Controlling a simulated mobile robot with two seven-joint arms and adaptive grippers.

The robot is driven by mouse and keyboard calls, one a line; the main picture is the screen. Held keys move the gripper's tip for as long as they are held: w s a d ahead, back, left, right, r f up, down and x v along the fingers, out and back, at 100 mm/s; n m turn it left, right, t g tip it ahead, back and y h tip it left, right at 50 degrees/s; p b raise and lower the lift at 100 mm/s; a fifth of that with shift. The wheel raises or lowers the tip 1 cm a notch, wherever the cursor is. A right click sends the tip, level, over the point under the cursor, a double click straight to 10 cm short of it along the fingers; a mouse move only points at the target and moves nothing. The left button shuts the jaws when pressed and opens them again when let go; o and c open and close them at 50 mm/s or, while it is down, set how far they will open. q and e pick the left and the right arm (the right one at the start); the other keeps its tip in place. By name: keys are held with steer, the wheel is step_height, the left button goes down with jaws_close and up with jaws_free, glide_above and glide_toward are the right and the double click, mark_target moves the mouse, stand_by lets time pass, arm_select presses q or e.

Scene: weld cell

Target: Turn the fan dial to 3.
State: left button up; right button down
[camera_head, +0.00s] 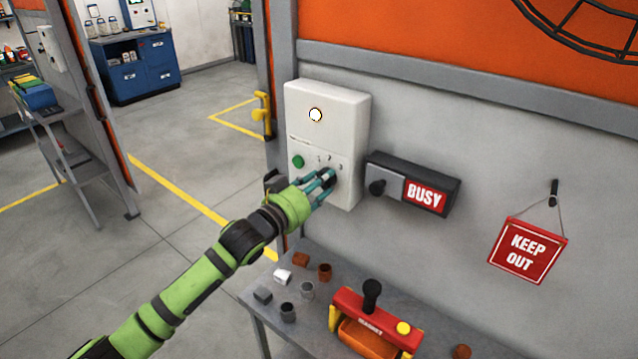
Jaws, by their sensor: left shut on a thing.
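The fan control box (326,103) is a white panel on the grey wall, with a round white lamp (315,115) and a green button (298,161). Numbers are printed in an arc above the dark fan dial (328,177). My left gripper (326,181) reaches in from the left and is shut on the dial. Its fingers cover much of the dial, so I cannot tell which number it points to. My right gripper is not in view.
A dark box with a knob and a red BUSY sign (425,196) is just right of the panel. A red KEEP OUT sign (528,250) hangs farther right. Below, a grey table (262,318) holds small cups, blocks and a red-and-yellow device (376,322).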

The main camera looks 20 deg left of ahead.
arm_select(q)
steer(key=shift+m, duration=8.4)
steer(key=o, duration=1.1)
steer(key=shift+o, duration=0.2)
steer(key=v, duration=1.2)
